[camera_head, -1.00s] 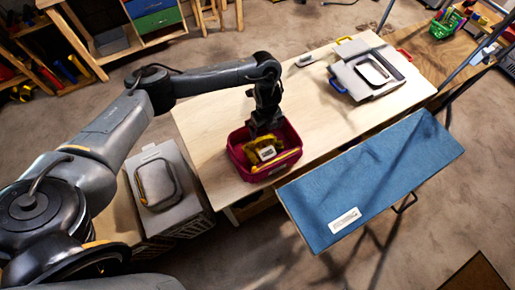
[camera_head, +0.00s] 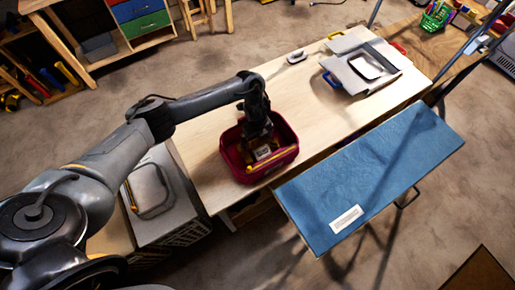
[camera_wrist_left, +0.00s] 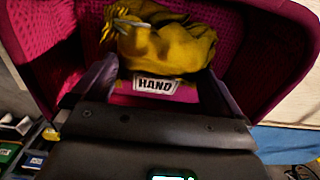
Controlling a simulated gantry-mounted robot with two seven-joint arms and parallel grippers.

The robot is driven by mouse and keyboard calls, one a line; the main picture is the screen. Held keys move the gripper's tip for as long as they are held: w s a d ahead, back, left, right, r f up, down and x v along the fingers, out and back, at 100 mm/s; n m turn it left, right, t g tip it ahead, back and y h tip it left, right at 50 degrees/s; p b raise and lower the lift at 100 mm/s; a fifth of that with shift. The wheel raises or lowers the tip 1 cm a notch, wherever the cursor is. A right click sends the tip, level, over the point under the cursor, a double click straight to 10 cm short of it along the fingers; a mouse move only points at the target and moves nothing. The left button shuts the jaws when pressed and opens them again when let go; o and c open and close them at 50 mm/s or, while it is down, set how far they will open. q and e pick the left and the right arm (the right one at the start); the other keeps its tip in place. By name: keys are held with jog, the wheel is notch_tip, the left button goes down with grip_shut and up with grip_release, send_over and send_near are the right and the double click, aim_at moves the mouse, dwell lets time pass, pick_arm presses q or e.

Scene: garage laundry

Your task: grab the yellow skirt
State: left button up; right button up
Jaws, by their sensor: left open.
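The yellow skirt (camera_wrist_left: 168,48) lies crumpled inside the magenta basket (camera_head: 233,166), which stands on the wooden table. In the head view my gripper mostly hides the skirt. My left gripper (camera_head: 259,140) reaches down into the basket from above. In the left wrist view its two fingers (camera_wrist_left: 158,74) are apart, with the skirt at and just beyond the tips. I cannot tell whether they touch it. A white label reading HAND (camera_wrist_left: 155,85) shows between the fingers. My right gripper is not in view.
The basket walls (camera_wrist_left: 270,60) rise close around the gripper. A blue ironing board (camera_head: 370,180) stands at the table's front right. Grey folded items (camera_head: 345,75) lie at the table's far end. The wooden tabletop (camera_head: 290,95) between is mostly clear.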

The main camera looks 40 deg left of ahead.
pick_arm(q)
jog(key=shift+f, duration=0.2)
jog(key=shift+c, duration=0.3)
jog(key=c, duration=1.6)
